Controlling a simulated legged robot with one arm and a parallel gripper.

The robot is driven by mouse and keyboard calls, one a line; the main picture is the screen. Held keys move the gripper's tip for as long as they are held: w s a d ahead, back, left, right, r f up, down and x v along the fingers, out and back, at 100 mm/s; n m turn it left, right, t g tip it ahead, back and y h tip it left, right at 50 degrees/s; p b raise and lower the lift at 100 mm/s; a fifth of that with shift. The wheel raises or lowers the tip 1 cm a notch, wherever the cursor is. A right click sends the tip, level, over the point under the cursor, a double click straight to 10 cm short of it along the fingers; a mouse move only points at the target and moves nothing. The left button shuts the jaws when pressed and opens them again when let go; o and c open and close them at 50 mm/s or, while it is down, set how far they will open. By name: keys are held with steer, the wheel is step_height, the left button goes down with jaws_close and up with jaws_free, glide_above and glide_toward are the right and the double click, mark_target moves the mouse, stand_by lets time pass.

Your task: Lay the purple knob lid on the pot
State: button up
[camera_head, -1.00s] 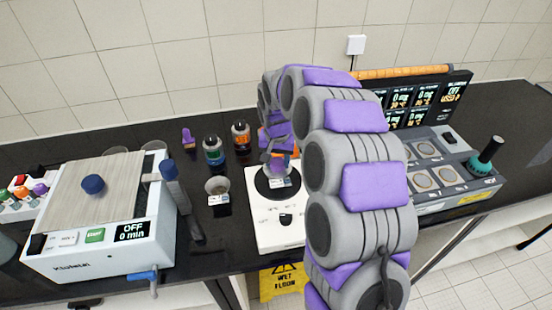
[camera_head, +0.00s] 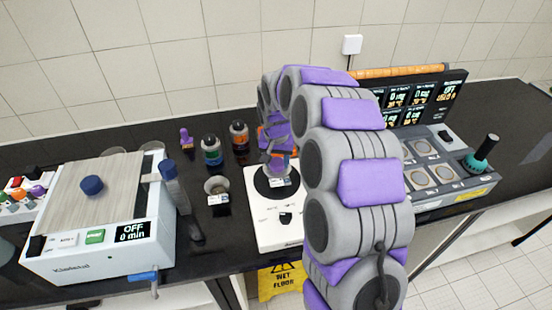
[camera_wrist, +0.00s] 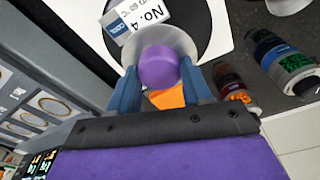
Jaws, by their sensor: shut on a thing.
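My gripper (camera_wrist: 157,88) is shut on the purple knob (camera_wrist: 159,67) of a lid, its blue fingers on either side. The grey disc (camera_wrist: 178,40) around the knob looks like the lid. It is over the pot area on the black round plate of a white device. In the head view my gripper (camera_head: 278,158) is above the same black plate (camera_head: 264,186). The pot is mostly hidden there, and I cannot tell whether the lid touches it.
A small grey bowl (camera_head: 216,186) stands left of the white device (camera_head: 262,222). Bottles with green (camera_head: 211,150) and orange (camera_head: 240,137) contents stand behind. A small purple item (camera_head: 187,138) is farther left. A large white machine (camera_head: 90,235) is at left, a grey block console (camera_head: 435,178) at right.

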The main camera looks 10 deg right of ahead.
steer(key=shift+a+f, duration=0.1)
steer(key=o, duration=1.1)
steer(key=shift+d, duration=0.25)
steer(key=shift+a, duration=0.15)
steer(key=shift+r, duration=0.25)
steer(key=shift+r+p, duration=1.55)
steer(key=shift+r, duration=1.7)
